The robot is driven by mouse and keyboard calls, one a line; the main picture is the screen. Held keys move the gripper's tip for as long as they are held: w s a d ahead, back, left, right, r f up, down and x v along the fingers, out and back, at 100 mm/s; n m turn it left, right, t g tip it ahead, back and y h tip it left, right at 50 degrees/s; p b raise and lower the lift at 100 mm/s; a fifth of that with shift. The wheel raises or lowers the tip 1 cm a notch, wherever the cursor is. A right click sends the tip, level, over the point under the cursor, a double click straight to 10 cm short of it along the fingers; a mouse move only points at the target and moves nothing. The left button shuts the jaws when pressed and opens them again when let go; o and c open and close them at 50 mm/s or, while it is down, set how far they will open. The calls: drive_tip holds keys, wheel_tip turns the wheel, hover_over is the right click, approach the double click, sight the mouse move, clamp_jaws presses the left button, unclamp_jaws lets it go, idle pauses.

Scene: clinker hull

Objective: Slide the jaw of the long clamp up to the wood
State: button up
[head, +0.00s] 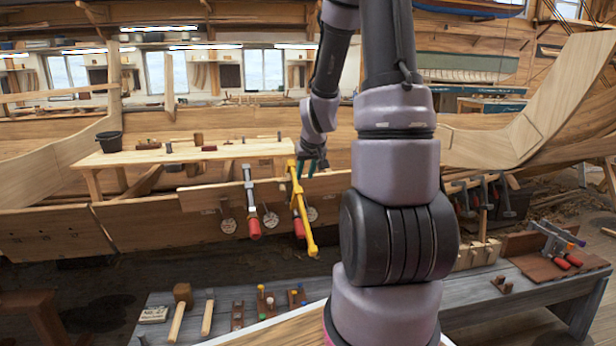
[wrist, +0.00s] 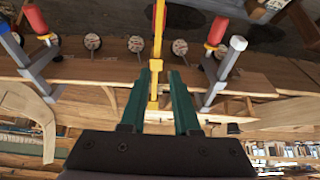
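The long clamp (head: 309,232) is a yellow bar with a red handle beside it. It hangs, slightly tilted, at the edge of the hull plank (head: 338,184), its lower end well below the plank. In the wrist view, its yellow bar (wrist: 158,45) runs down between my green fingers to a wider yellow block near the plank edge. My gripper (wrist: 158,75) is open, with a finger on each side of the bar and visible gaps. In the head view, my gripper (head: 309,169) is by the clamp's upper part. I cannot tell whether the sliding jaw touches the wood.
A grey clamp with a red handle (head: 252,205) hangs left of the long clamp; the wrist view shows grey clamps on both sides (wrist: 223,70). Round white tags (head: 228,225) hang along the plank. A workbench (head: 190,153) stands behind; a grey bench (head: 475,310) is in front.

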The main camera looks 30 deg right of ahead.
sight(299, 193)
drive_tip(key=shift+d+x, duration=0.15)
drive_tip(key=shift+x, duration=3.6)
drive_tip(key=shift+d+x, duration=0.15)
drive_tip(key=shift+x, duration=3.55)
drive_tip(key=shift+s, duration=0.15)
drive_tip(key=shift+c, duration=0.4)
drive_tip(key=shift+w, duration=0.3)
drive_tip(key=shift+w+d+r, duration=0.1)
drive_tip(key=shift+w+r, duration=0.05)
drive_tip(key=shift+w, duration=0.15)
drive_tip(key=shift+w+d+r, duration=0.1)
drive_tip(key=shift+w+r, duration=0.1)
drive_tip(key=shift+w, duration=0.2)
drive_tip(key=shift+w+r, duration=0.3)
drive_tip(key=shift+s, duration=0.1)
